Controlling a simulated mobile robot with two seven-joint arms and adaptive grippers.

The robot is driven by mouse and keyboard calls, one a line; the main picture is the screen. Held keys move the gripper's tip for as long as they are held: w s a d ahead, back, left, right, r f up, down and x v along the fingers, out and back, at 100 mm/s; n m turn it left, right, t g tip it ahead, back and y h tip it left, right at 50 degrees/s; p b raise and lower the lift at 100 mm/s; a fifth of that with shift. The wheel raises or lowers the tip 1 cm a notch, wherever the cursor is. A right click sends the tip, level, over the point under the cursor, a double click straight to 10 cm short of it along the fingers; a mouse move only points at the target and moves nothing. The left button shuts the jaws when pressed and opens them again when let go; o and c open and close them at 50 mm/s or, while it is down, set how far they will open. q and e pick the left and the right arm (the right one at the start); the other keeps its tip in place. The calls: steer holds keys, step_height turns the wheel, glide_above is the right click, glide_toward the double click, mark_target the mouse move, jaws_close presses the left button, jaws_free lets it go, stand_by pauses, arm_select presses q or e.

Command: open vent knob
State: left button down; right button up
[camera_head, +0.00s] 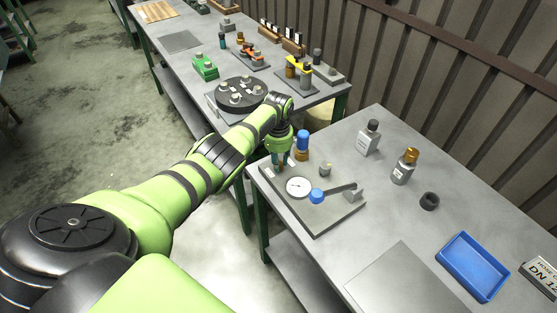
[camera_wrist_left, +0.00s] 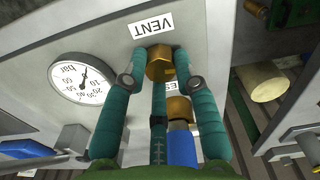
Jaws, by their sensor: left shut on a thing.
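My left gripper (camera_head: 281,163) reaches down onto the left side of the grey gauge panel (camera_head: 322,221). In the left wrist view its teal fingers are closed around the brass vent knob (camera_wrist_left: 160,62), just below the VENT label (camera_wrist_left: 151,25). The knob is hidden behind the gripper in the head view. A round pressure gauge (camera_head: 298,187) sits beside the gripper. A second brass fitting with a blue part (camera_wrist_left: 181,125) lies behind the fingers in the wrist view, its label partly covered. My right gripper is not in view.
A lever with a blue end (camera_head: 317,196) lies across the panel.

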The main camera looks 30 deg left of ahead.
arm_select(q)
steer(key=shift+a, duration=0.1)
steer(key=c, duration=1)
jaws_free()
steer(key=shift+o, duration=0.2)
steer(key=shift+r, duration=0.1)
step_height(320, 180, up, 12)
